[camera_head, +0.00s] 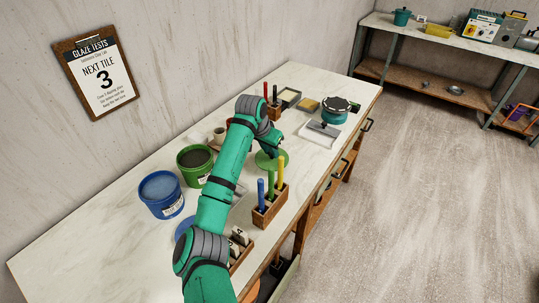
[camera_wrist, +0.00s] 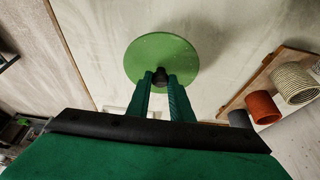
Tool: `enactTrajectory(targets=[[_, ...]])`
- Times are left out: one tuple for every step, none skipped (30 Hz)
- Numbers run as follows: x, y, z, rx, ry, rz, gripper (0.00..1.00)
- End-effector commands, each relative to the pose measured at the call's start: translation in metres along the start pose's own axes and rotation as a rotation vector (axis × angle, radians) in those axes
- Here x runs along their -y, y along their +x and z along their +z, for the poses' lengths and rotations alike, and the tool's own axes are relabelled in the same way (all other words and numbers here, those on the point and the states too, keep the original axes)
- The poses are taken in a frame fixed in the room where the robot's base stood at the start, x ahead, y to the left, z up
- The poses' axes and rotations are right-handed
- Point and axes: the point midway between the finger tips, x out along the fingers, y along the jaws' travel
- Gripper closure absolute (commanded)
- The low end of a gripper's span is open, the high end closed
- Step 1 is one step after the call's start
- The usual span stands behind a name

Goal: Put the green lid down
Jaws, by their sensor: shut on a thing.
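The green lid (camera_wrist: 161,52) is a flat round disc with a dark knob. My gripper (camera_wrist: 160,80) is shut on that knob in the wrist view, and the disc lies over the pale worktop. In the head view the green lid (camera_head: 270,160) shows partly beneath my gripper (camera_head: 272,150), behind the wooden holder. I cannot tell whether the lid touches the worktop. The green bucket (camera_head: 195,163) stands open to the left of my arm, with dark contents.
A blue bucket (camera_head: 161,194) stands open at the left. A wooden holder (camera_head: 270,211) with blue, green and yellow upright tools is close to the lid. A blue lid (camera_head: 184,229) lies partly behind my arm. Bare worktop (camera_head: 298,150) shows right of the green lid.

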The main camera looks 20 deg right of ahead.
Motion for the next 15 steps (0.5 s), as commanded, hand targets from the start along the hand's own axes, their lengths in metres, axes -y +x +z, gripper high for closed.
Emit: enactTrajectory(targets=[[0.001, 0.008, 0.006, 0.004, -0.004, 0.001, 1.00], [0.001, 0.012, 0.008, 0.004, -0.004, 0.001, 1.00], [0.001, 0.017, 0.009, 0.003, -0.002, 0.001, 1.00], [0.000, 0.020, 0.009, 0.003, -0.001, 0.001, 1.00], [-0.002, 0.022, 0.009, 0.003, 0.001, 0.002, 1.00], [-0.003, 0.024, 0.009, 0.002, 0.003, 0.003, 1.00], [-0.004, 0.025, 0.008, 0.001, 0.004, 0.003, 1.00], [-0.004, 0.025, 0.008, 0.001, 0.004, 0.003, 1.00], [-0.004, 0.025, 0.008, 0.001, 0.004, 0.003, 1.00], [-0.003, 0.024, 0.009, 0.001, 0.003, 0.003, 1.00], [-0.002, 0.024, 0.009, 0.001, 0.001, 0.002, 1.00], [0.000, 0.024, 0.011, 0.001, -0.001, 0.001, 1.00], [0.001, 0.024, 0.011, 0.001, -0.003, 0.001, 1.00], [0.002, 0.024, 0.012, 0.001, -0.004, 0.000, 1.00], [0.003, 0.024, 0.014, 0.002, -0.006, 0.000, 1.00]])
